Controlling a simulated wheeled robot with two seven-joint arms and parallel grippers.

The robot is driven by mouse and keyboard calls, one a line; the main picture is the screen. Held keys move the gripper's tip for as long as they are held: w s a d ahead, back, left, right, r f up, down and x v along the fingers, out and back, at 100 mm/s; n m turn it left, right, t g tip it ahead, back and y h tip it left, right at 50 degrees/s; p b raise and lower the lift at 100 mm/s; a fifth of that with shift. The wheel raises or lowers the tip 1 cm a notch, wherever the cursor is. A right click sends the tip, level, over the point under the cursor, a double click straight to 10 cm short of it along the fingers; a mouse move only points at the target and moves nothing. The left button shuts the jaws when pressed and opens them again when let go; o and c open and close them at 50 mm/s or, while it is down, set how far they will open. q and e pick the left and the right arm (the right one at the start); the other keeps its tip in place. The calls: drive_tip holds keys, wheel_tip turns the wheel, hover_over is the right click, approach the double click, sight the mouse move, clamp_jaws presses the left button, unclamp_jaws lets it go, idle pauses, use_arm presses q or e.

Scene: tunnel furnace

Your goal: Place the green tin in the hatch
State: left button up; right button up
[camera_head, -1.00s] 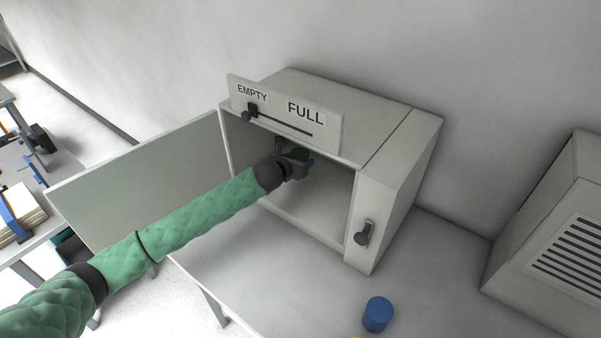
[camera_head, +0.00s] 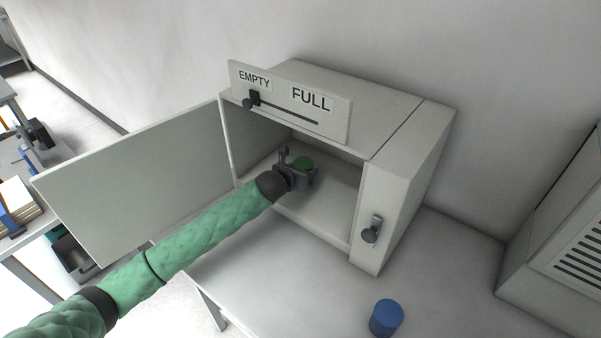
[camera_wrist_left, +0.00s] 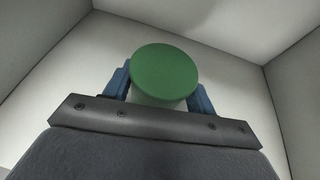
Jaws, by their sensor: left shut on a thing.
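The hatch (camera_head: 331,227) is a pale grey box on a table, with its door (camera_head: 140,180) swung open to the left. My left gripper (camera_head: 300,172) is inside the hatch, shut on the green tin (camera_head: 304,163). The tin shows its round green top and stands upright between the blue fingers in the left wrist view (camera_wrist_left: 165,72). It is low over the hatch floor; I cannot tell whether its base touches the floor. My right gripper is not in view.
A slider (camera_head: 251,100) on the EMPTY/FULL sign above the opening is at the EMPTY end. A dark handle (camera_head: 371,230) is on the hatch's right front. A blue tin (camera_head: 386,318) stands on the table in front. A vented box (camera_head: 560,240) is at right.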

use_arm(q)
drive_tip(key=shift+d, duration=0.1)
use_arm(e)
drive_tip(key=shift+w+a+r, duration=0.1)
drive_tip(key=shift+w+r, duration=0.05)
use_arm(q)
drive_tip(key=shift+r, duration=0.1)
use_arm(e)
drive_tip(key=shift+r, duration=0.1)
use_arm(q)
drive_tip(key=o, duration=1.2)
drive_tip(key=shift+f, duration=0.2)
drive_tip(key=shift+c, duration=0.2)
drive_tip(key=shift+r, duration=0.1)
